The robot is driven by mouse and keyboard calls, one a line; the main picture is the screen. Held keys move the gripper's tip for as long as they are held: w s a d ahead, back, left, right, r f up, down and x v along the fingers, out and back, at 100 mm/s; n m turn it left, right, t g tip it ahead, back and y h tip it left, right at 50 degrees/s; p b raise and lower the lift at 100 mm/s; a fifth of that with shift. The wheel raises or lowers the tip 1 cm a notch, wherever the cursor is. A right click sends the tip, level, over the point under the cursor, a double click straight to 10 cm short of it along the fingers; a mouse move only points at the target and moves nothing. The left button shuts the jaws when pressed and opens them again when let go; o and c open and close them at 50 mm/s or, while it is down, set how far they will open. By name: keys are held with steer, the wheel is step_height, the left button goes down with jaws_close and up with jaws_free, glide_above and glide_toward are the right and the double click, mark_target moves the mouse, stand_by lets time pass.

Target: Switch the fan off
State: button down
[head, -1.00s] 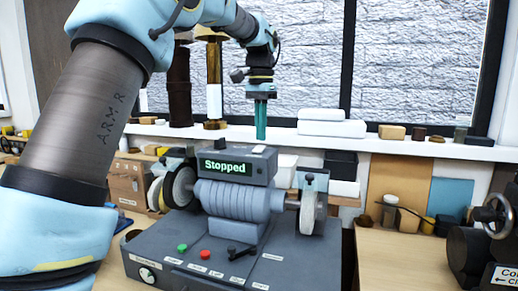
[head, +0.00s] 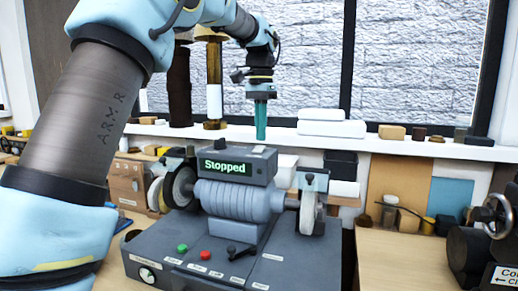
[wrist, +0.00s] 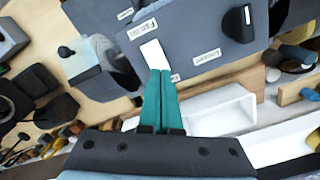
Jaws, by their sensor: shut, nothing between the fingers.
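My gripper (head: 261,138) points straight down above the back of the grey grinder machine (head: 200,247), with its teal fingers together and empty. In the wrist view its fingertips (wrist: 160,72) are close to a small pale rectangular piece (wrist: 155,53) on a grey surface; I cannot tell whether they touch it. A pale piece (head: 259,149) also shows on top of the display box (head: 262,169), just below the fingers in the head view. The green display (head: 226,168) reads "Stopped". I cannot pick out a fan or read which control belongs to it.
Grinding wheels (head: 308,211) stand at both sides. A white shelf (head: 400,146) with blocks runs behind, below the window.

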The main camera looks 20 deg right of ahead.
mark_target(261, 147)
steer(key=shift+f+b, duration=0.5)
steer(key=shift+f, duration=0.45)
stand_by(0.6)
step_height(261, 147, up, 5)
steer(key=p, duration=0.5)
steer(key=shift+r, duration=1)
steer(key=shift+s, duration=0.1)
